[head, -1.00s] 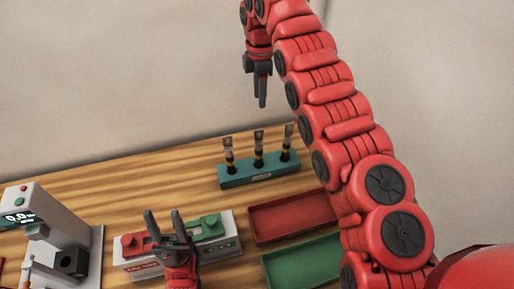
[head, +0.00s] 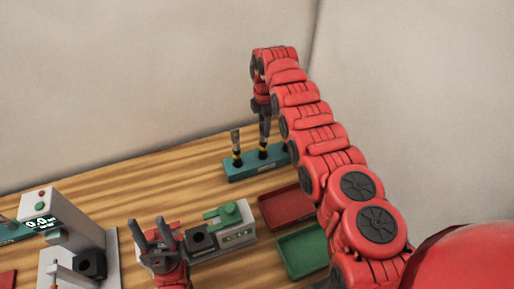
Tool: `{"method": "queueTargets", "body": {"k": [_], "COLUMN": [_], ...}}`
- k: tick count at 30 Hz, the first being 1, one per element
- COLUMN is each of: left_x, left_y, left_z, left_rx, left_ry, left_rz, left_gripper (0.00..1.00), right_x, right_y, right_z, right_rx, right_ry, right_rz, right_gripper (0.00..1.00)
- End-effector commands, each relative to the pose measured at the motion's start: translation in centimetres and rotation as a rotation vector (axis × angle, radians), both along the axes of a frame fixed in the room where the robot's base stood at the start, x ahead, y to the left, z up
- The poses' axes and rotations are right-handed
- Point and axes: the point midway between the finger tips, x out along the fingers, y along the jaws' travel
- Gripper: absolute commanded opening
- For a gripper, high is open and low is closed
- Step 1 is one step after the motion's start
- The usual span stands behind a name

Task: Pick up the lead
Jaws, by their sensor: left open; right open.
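A teal rack (head: 240,173) at the back of the table holds upright black-and-yellow pieces with grey tops. The left piece (head: 236,146) shows fully. The top of the middle piece (head: 263,152) is covered by my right gripper (head: 264,134), which points down over it. I cannot tell whether they touch. The right piece is mostly hidden by my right arm. My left gripper (head: 149,222) is open, fingers up, in front of the left part of a grey tester box (head: 238,238). I cannot tell for sure which thing is the lead.
A red tray (head: 285,207) and a green tray (head: 303,252) lie empty right of the tester box. A grey device with a lit display (head: 40,222) stands at the left. Bare wooden table (head: 130,190) lies left of the rack.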

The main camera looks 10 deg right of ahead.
Motion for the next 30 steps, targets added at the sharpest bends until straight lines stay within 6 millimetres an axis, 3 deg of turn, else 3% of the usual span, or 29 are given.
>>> {"method": "queueTargets", "body": {"k": [8,15,30], "left_x": [-0.01,0.00,0.01], "left_y": [0.00,0.00,0.00], "left_z": [0.14,0.13,0.15], "left_rx": [0.000,0.000,0.000], "left_ry": [0.000,0.000,0.000], "left_rz": [0.000,0.000,0.000], "left_gripper": [0.50,0.50,0.50], "right_x": [-0.01,-0.01,0.03], "right_y": [-0.45,-0.40,-0.35], "right_z": [-0.71,-0.69,-0.62], "right_rx": [0.000,0.000,0.000], "right_ry": [-0.001,-0.001,-0.002], "right_rz": [0.001,0.001,0.002], "right_gripper": [0.42,0.00,0.00]}}
